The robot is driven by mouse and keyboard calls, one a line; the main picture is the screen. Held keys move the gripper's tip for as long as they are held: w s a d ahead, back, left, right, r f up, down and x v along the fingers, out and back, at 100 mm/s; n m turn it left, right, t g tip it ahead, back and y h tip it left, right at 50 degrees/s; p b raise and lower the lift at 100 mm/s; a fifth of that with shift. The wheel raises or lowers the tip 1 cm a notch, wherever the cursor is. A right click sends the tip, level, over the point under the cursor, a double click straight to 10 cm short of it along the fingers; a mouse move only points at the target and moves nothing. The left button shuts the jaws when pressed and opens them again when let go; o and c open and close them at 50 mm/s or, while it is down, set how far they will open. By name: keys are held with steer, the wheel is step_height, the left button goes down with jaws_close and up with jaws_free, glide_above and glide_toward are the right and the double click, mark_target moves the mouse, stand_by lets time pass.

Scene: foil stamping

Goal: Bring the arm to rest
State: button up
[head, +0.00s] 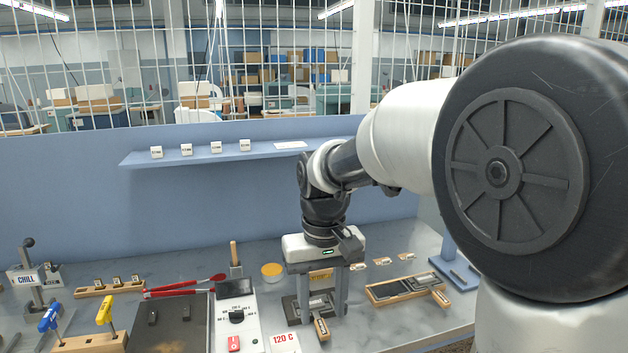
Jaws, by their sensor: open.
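My arm reaches in from the right, and its large dark joint and pale links fill much of that side. My gripper (321,300) hangs down over the front middle of the bench, below a pale hand body with a small green light. Its two grey fingers stand apart, so it is open. I see nothing clamped, and I cannot tell whether the fingers touch anything.
A hot plate (170,325) and a control box (237,315) stand left of the gripper. A wooden tray (405,290) lies to its right. Yellow and blue handled tools stand at far left. A shelf (200,157) runs along the blue back panel.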

steer(key=s+d+r+m+t+p, duration=0.1)
steer(key=s+d+r+t+p, duration=0.1)
steer(key=s+d+r, duration=0.4)
steer(key=s+d+r+m+t+p, duration=0.2)
steer(key=s+d+r, duration=0.4)
steer(key=s, duration=0.4)
steer(key=shift+s+d+r+t+p, duration=0.25)
steer(key=shift+t+p, duration=0.55)
steer(key=shift+p, duration=0.2)
steer(key=shift+w, duration=0.1)
